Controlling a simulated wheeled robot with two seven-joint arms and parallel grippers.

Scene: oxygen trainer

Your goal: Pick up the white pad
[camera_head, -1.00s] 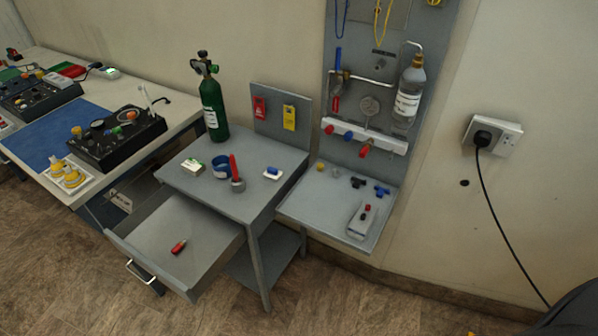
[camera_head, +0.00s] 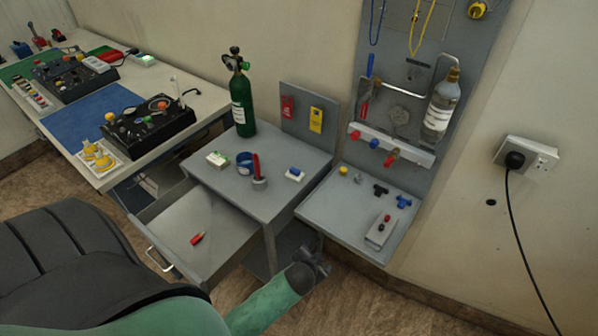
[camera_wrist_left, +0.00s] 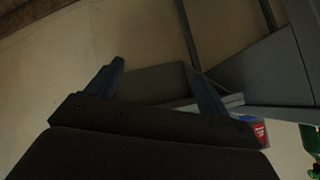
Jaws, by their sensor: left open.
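A small white pad-like piece with a blue part on top (camera_head: 295,175) lies near the right edge of the grey side table (camera_head: 262,198). A second small white piece with green on it (camera_head: 217,159) lies near that table's left edge. I cannot tell which is the white pad. My left gripper (camera_head: 318,262) is low in front of the table, below its top and apart from both pieces. Its two fingers are spread and empty in the left wrist view (camera_wrist_left: 158,85). My right gripper is not in view.
An open drawer (camera_head: 180,215) holds a red item (camera_head: 198,238). On the table stand a green cylinder (camera_head: 242,105), a blue ring (camera_head: 245,162) and a red-handled tool (camera_head: 257,172). A grey wall panel with a shelf (camera_head: 335,218) is at right.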

